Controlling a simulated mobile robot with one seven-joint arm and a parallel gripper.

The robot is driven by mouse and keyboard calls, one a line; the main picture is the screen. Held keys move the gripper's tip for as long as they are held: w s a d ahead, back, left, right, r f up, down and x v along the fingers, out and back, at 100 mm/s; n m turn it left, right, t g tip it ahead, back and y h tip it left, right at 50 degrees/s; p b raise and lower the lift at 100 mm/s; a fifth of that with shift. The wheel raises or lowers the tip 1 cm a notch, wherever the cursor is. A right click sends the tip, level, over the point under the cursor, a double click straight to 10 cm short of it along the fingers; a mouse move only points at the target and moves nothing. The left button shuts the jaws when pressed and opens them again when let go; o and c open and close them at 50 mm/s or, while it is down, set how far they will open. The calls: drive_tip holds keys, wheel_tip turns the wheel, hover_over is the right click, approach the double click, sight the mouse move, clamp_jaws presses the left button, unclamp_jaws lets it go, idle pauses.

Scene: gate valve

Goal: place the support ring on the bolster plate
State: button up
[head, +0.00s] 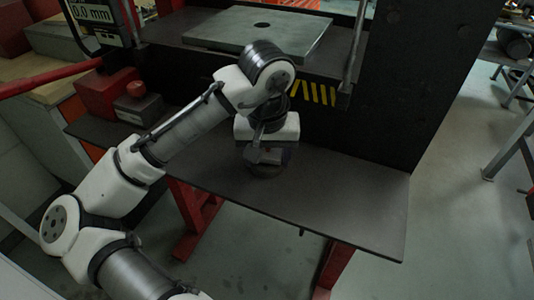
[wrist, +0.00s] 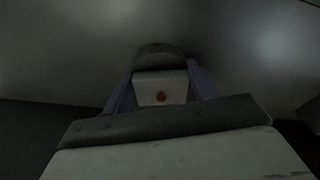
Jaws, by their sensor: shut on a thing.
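The bolster plate (head: 295,36) is a flat grey plate with a small dark hole, lying on the press bed at the top of the head view. Its top is clear. My gripper (head: 266,157) points down low over the dark front shelf, below and in front of the plate. It is shut on the support ring (head: 265,171), a dark round piece at shelf height, mostly hidden under the gripper. I cannot tell whether the ring touches the shelf. In the dim wrist view, the ring's curved dark edge (wrist: 158,50) shows between the fingers of my gripper (wrist: 160,75).
The dark shelf (head: 345,205) is bare to the right. Upright rods (head: 354,45) flank the plate, and a dark press column (head: 420,80) stands at the right. A digital display (head: 93,13) is at top left.

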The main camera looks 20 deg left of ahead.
drive_tip(key=o, duration=1.3)
drive_tip(key=shift+f, duration=0.15)
drive_tip(key=o, duration=0.4)
